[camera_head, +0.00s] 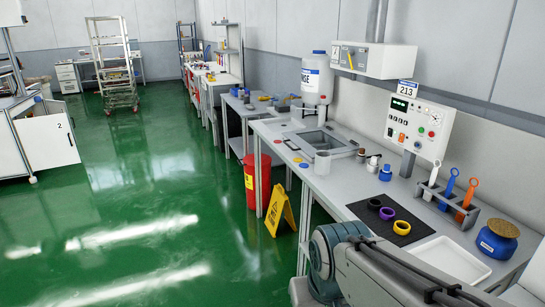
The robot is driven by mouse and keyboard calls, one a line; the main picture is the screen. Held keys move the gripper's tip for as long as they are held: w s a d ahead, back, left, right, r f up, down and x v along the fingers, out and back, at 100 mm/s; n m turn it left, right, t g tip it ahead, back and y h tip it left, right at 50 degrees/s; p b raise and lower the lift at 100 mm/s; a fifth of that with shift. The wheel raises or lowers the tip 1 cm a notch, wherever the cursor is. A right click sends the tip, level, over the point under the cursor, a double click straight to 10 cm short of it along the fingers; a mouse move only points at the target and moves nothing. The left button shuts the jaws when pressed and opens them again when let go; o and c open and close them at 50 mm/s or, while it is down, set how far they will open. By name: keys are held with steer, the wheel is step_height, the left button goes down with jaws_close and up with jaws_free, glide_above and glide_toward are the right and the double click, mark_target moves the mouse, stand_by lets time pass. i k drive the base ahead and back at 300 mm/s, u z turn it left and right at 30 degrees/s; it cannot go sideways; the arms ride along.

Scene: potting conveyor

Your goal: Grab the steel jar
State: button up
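Two plain grey cylinders on the long grey bench could be the steel jar; I cannot tell which. One grey cylinder (322,163) stands upright beside the sink's near edge. Another narrow grey cylinder (407,164) stands below the control panel. A blue jar with a tan lid (497,240) stands at the bench's right end and does not look like steel. My arm crosses the bottom right of the view, over the bench's near edge. My gripper is not visible, so its state is hidden.
The bench carries a sink (318,141), a black mat (392,220) with dark, purple and yellow rings, a tool rack (446,205) and a white tray (449,260). A yellow floor sign (279,210) and red bin (257,184) stand beside it.

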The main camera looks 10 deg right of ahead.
mark_target(322, 165)
steer(key=u, duration=0.25)
steer(key=i, duration=1.5)
steer(key=z, duration=0.6)
steer(key=i, duration=1)
steer(key=z, duration=0.5)
